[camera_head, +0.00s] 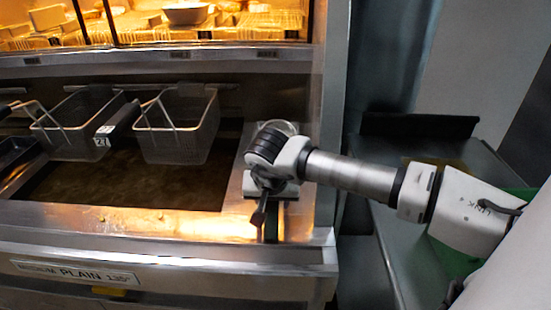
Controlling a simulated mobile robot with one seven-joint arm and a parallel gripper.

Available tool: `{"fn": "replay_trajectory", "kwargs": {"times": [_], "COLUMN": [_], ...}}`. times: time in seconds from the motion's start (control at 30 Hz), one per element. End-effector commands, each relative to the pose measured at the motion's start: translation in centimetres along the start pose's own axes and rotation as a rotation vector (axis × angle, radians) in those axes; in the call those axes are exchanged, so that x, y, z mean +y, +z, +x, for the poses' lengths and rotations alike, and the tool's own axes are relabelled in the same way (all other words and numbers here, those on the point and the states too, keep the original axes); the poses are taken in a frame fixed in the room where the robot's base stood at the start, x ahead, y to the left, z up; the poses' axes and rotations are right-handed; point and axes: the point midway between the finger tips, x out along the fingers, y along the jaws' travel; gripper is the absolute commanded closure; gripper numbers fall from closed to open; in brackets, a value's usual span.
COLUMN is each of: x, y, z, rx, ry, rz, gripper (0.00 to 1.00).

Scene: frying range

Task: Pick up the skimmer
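My arm reaches in from the right, and its wrist is above the steel ledge (292,222) at the right end of the fryer. A round, pale rim, apparently the skimmer (284,127), shows just behind the wrist. A dark, narrow piece (259,216) sticks out below the wrist towards the front edge; I cannot tell whether it is the skimmer's handle or a gripper finger.
Two wire fry baskets, one at left (75,125) and one nearer (180,125), hang over the dark oil vat (120,185). A lit food display (230,25) is above. A lower steel counter (395,235) with a green item lies to the right.

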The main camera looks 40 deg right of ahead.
Motion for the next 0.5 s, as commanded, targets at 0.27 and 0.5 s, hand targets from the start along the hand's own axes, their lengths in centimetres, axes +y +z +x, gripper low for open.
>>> {"fn": "replay_trajectory", "kwargs": {"times": [0.27,0.5], "x": [-0.01,-0.02], "y": [0.01,-0.03], "z": [-0.02,-0.06], "rx": [0.000,0.002], "ry": [0.000,0.000], "rz": [0.000,0.000], "gripper": [0.92,1.00]}}
